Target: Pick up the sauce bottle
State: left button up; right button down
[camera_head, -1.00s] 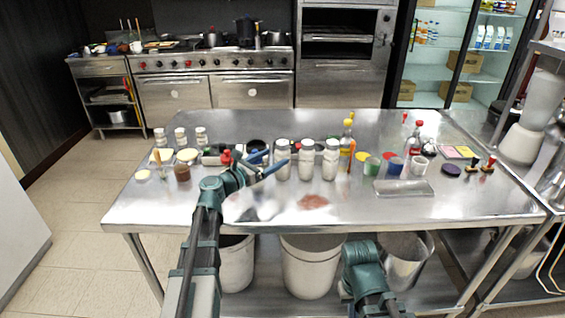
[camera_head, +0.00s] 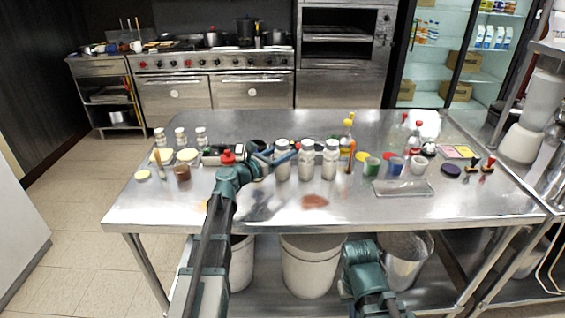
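A bottle with a yellow cap (camera_head: 347,141) stands upright toward the back of the steel table, right of the white-lidded jars. A clear bottle with a red cap (camera_head: 415,138) stands farther right. I cannot tell which one is the sauce bottle. My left gripper (camera_head: 284,154) is over the table beside the white-lidded jars. Its blue fingers are apart with nothing visible between them, and it is left of both bottles. Part of my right arm shows low in front of the table, but its gripper is not visible.
Several white-lidded jars (camera_head: 307,160) stand between my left gripper and the bottles. Small cups (camera_head: 372,166) and a clear tray (camera_head: 403,188) lie to the right. The table's front strip (camera_head: 300,215) is mostly clear. Buckets (camera_head: 310,265) stand below.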

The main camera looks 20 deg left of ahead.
aim_at(282, 142)
pick_arm(q)
grip_shut()
jog(key=shift+r+p, duration=0.85)
jog(key=shift+p, duration=0.05)
notch_tip(282, 142, up, 2)
jog(key=shift+p, duration=1)
jog(key=s+d+r+p, duration=0.1)
jog(key=s+d, duration=0.8)
jog(key=s, duration=0.4)
jog(key=shift+s+r, duration=0.2)
